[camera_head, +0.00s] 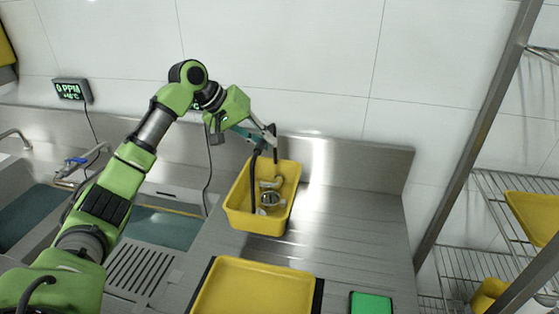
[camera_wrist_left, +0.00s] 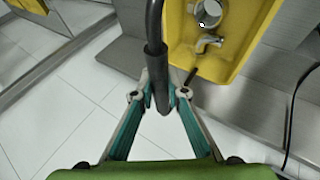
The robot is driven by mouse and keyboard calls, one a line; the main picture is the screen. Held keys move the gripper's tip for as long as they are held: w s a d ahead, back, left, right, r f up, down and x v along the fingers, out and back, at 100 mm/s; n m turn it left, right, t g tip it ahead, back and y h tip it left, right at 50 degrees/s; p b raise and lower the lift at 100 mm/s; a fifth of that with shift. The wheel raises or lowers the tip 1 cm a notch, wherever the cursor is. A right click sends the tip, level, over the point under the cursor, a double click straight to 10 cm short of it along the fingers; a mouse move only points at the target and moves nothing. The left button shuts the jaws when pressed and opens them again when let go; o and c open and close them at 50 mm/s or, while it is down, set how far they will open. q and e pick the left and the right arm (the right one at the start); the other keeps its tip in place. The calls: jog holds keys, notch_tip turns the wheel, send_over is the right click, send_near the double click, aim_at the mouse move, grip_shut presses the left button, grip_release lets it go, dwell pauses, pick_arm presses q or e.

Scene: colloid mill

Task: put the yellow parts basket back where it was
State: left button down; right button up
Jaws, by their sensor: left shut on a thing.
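The yellow parts basket (camera_head: 256,222) is at the steel counter, toward the back wall, with shiny metal parts (camera_head: 270,199) inside. I cannot tell whether its bottom touches the counter. Its dark handle (camera_head: 254,185) stands up over it. My left gripper (camera_head: 268,141) is above the basket's far end, shut on the handle. In the left wrist view the gripper (camera_wrist_left: 160,95) closes around the handle's dark grip (camera_wrist_left: 156,65), and the basket (camera_wrist_left: 228,65) shows behind it with metal parts inside. My right gripper is not in view.
A yellow tray (camera_head: 255,290) lies at the counter's front, with a green-topped item (camera_head: 371,303) to its right. Sinks (camera_head: 160,228) and a tap (camera_head: 75,162) are at left. A wire rack (camera_head: 460,262) with yellow containers stands at right. The counter right of the basket (camera_head: 355,225) is clear.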

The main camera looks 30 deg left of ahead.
pick_arm(q)
jog(key=s+f+p+x, duration=0.1)
jog(key=p+x, duration=0.2)
jog(key=x, duration=0.5)
jog(key=shift+f, duration=0.5)
jog(key=shift+s+p, duration=0.15)
jog(key=shift+p, duration=0.15)
jog(key=c, duration=2.1)
grip_release()
jog(key=shift+f, duration=0.25)
jog(key=shift+o, duration=0.4)
jog(key=shift+s, duration=0.1)
jog(key=shift+a+r, duration=0.1)
jog(key=shift+r, duration=0.05)
